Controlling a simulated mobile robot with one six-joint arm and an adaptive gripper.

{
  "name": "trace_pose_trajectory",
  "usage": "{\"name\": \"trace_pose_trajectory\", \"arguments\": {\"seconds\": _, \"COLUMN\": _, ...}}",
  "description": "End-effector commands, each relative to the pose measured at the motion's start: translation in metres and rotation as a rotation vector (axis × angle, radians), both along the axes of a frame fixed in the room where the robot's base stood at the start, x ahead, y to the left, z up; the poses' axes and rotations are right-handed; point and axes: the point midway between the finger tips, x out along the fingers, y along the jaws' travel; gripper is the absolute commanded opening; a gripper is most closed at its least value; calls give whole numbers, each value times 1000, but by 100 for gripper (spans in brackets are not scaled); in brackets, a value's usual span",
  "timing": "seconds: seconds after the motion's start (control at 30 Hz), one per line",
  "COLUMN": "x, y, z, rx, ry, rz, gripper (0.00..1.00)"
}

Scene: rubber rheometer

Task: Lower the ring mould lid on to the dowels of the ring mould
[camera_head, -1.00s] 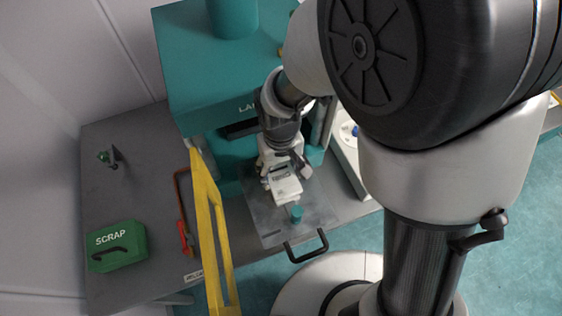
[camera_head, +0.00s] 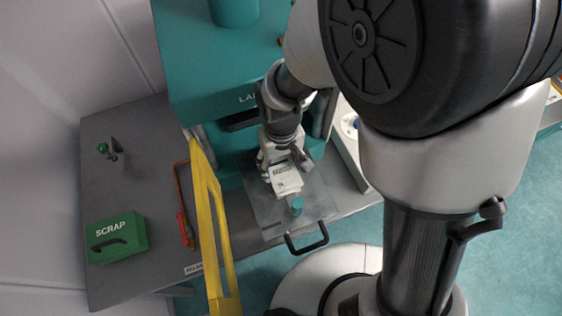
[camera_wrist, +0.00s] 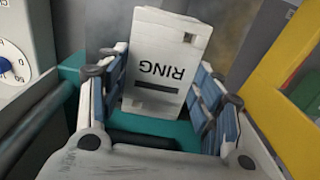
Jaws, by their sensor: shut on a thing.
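A white block marked RING (camera_wrist: 164,66), with a dark slot and a small square hole, sits between the blue-padded fingers of my gripper (camera_wrist: 161,95) in the wrist view. My gripper is shut on it; I take it as the ring mould lid. In the head view the white block (camera_head: 286,180) shows just in front of my gripper (camera_head: 277,161), over the grey plate. The ring mould and its dowels cannot be told apart from the lid, and any gap beneath it is hidden.
The teal press (camera_head: 215,80) stands behind. A yellow frame (camera_head: 212,220) rises close on the left. A green SCRAP box (camera_head: 118,236) lies farther left.

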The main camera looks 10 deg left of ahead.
Motion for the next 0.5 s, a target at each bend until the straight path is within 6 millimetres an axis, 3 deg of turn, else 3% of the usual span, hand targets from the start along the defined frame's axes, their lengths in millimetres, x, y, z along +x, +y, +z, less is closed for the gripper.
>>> {"name": "trace_pose_trajectory", "arguments": {"seconds": 0.5, "x": 0, "y": 0, "z": -7, "rx": 1, "ry": -1, "rz": 0, "gripper": 26}}
